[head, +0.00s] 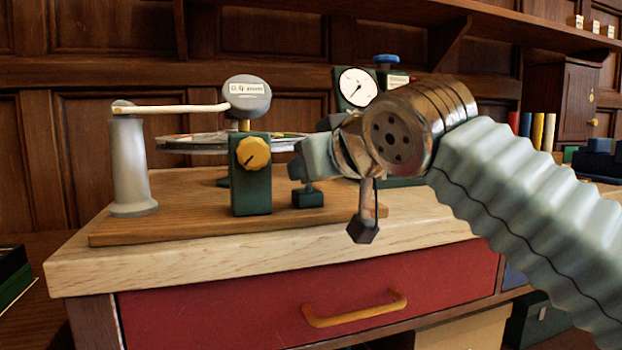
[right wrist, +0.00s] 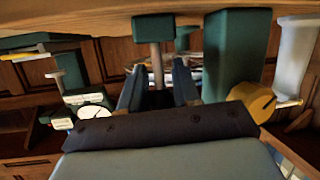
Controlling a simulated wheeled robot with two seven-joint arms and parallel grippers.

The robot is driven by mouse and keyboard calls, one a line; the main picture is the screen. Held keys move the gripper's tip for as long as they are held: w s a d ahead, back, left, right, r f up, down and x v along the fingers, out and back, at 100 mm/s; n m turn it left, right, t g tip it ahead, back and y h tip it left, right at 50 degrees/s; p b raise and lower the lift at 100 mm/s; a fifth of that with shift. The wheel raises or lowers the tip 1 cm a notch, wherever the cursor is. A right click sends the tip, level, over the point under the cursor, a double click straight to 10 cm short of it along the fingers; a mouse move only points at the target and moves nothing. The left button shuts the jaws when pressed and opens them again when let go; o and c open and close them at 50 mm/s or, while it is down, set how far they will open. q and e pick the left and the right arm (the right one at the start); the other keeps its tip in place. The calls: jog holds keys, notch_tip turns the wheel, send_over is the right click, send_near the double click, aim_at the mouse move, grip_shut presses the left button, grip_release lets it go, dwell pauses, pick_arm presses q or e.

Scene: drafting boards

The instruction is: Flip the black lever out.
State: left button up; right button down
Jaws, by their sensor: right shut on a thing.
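The black lever (right wrist: 157,99) shows as a dark piece between the two blue-grey fingers of my right gripper (right wrist: 159,78) in the right wrist view. It sits at a thin grey stem rising from a small dark green block (head: 308,198) on the wooden baseboard. In the head view my right gripper (head: 301,167) reaches in from the right just above that block, and its fingers hide the lever. The gripper is shut on the lever. The lever's exact angle cannot be told. My left gripper is in neither view.
A green post (head: 251,195) with a yellow knob (head: 253,153) stands close left of the gripper. A round disc and a grey column (head: 130,165) with a pale arm stand farther left. A gauge (head: 357,87) is behind. A red drawer (head: 230,305) lies below the tabletop.

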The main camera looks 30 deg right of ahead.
dwell(0.3)
jog(key=c, duration=0.9)
grip_release()
jog(key=shift+s, duration=0.1)
jog(key=p+v, duration=0.1)
jog(key=v, duration=1.2)
jog(key=shift+s+p, duration=0.35)
jog(key=shift+s, duration=0.05)
